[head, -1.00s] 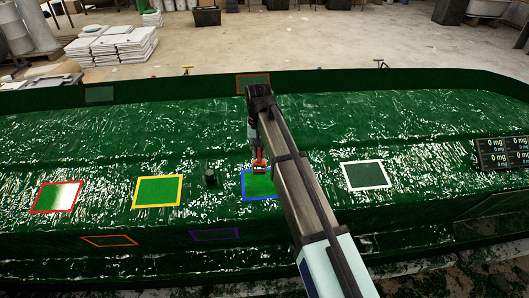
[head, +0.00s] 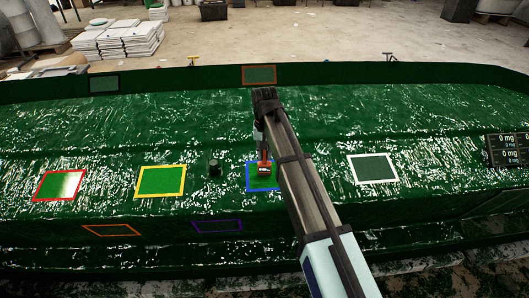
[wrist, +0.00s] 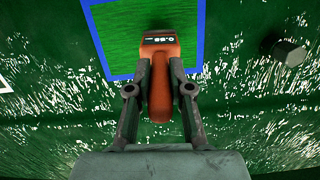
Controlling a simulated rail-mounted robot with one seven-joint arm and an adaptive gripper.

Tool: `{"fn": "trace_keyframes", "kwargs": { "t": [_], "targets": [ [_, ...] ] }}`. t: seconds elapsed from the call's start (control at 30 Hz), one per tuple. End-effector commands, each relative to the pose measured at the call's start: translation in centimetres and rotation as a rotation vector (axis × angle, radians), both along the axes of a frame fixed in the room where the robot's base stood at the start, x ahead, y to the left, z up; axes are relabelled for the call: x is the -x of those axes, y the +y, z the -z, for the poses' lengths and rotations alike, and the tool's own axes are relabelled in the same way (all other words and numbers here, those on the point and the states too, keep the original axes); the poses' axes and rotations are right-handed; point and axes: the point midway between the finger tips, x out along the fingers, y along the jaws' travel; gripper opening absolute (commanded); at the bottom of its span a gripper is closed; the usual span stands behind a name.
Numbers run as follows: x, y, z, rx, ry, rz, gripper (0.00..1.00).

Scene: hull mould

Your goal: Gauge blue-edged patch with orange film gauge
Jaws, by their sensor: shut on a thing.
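The blue-edged patch (head: 254,186) is a green square on the hull mould, in the middle of the head view. It also shows at the top of the wrist view (wrist: 110,30). My gripper (wrist: 160,90) is shut on the orange film gauge (wrist: 160,75), one finger on each side of its handle. The gauge's head lies over the patch. Its small display reads about 0.88, though the digits are blurred. In the head view the gauge (head: 264,170) is over the patch, partly behind my arm. I cannot tell whether its tip touches the surface.
A dark cylindrical knob (head: 214,167) stands left of the patch; the wrist view also shows it (wrist: 289,51). Yellow-edged (head: 160,181), red-edged (head: 60,185) and white-edged (head: 373,168) patches lie along the same glossy green surface. A dark readout panel (head: 507,150) is at the far right.

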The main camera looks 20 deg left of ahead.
Motion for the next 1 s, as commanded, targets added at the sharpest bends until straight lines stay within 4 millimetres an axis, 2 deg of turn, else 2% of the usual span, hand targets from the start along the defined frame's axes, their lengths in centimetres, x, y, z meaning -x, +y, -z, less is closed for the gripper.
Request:
{"fn": "trace_keyframes", "kwargs": {
  "t": [1.0],
  "targets": [
    [0.0, 0.0, 0.6, 0.0, 0.0, 0.0, 0.0]
  ]
}}
